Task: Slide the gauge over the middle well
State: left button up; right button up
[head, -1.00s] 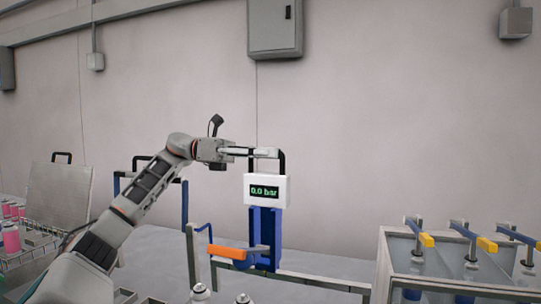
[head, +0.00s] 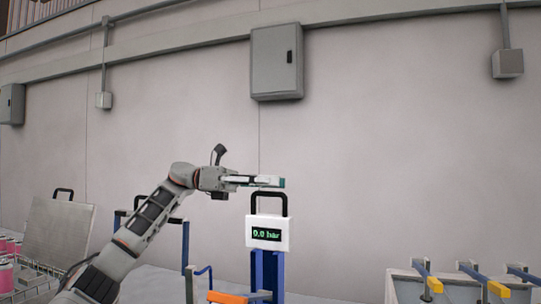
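The gauge (head: 267,233) is a white box with a green "0.0 bar" readout and a black loop handle (head: 268,196) on top. It stands upright on a blue post (head: 266,268) near the picture's middle. My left gripper (head: 276,182) reaches in from the left, just above the handle, and looks clear of it. Its fingers are seen side-on, so their opening cannot be told. My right gripper is out of view. No well can be made out; the area below the gauge is cut off by the lower edge.
An orange lever (head: 227,297) juts left at the post's foot. At right stands a grey box (head: 402,288) with several yellow-handled valves. At left are a grey panel (head: 58,232) with a black handle and pink cans (head: 6,275).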

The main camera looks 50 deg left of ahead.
pick_arm(q)
jog(key=shift+r, duration=3.45)
